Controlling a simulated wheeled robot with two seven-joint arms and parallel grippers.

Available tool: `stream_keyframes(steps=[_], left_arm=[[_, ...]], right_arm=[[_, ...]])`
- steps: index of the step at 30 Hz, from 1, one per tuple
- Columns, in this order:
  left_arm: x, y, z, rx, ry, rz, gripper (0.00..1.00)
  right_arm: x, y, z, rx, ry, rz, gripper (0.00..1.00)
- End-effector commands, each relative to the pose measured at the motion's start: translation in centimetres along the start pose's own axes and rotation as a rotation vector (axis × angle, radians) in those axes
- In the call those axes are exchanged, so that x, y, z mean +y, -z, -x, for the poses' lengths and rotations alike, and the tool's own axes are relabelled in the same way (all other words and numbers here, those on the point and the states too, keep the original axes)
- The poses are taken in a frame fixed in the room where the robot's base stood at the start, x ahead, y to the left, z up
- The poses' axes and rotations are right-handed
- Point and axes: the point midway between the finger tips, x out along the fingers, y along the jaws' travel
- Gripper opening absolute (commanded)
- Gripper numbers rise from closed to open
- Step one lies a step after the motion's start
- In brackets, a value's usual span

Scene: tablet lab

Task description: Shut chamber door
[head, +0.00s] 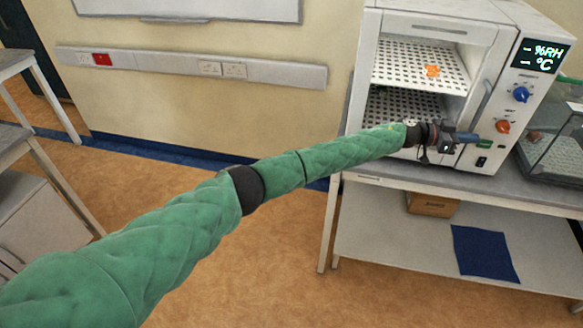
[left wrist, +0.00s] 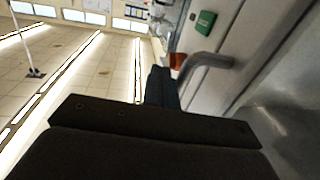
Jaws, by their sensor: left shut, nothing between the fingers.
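The white chamber (head: 548,22) stands on the bench at the right. Its white-framed door (head: 490,38) lies across the front, and the perforated shelves show through its large pane or opening. I cannot tell whether a small gap remains at the door's edge. A grey bar handle (head: 484,100) is on the door's right side; it also shows in the left wrist view (left wrist: 205,60). My left gripper (head: 470,137) is shut and empty in front of the chamber's lower right, just below the handle. Its dark fingers (left wrist: 161,88) are beside the handle; contact is unclear. My right gripper is out of view.
A blue knob (head: 521,94), an orange knob (head: 502,127) and a green switch (head: 484,143) are close to my gripper. An orange item (head: 432,71) sits on the upper shelf. A glass case (head: 555,150) stands at the right. A cardboard box (head: 432,205) is below the bench top.

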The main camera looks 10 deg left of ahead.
Motion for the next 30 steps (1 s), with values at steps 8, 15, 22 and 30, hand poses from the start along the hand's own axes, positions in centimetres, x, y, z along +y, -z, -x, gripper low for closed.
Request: stream_keyframes(steps=[8,15,22,30], left_arm=[[0.0,0.0,0.0,0.0,-0.001,0.0,0.0],[-0.1,-0.2,1.3,-0.001,0.0,-0.002,0.0],[-0.1,-0.3,4.3,-0.001,-0.001,-0.002,0.0],[0.0,-0.2,7.1,0.0,-0.001,-0.002,0.0]], right_arm=[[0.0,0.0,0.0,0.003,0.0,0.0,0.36],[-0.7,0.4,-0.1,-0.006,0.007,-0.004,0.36],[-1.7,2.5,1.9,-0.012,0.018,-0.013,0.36],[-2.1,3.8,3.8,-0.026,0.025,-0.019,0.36]])
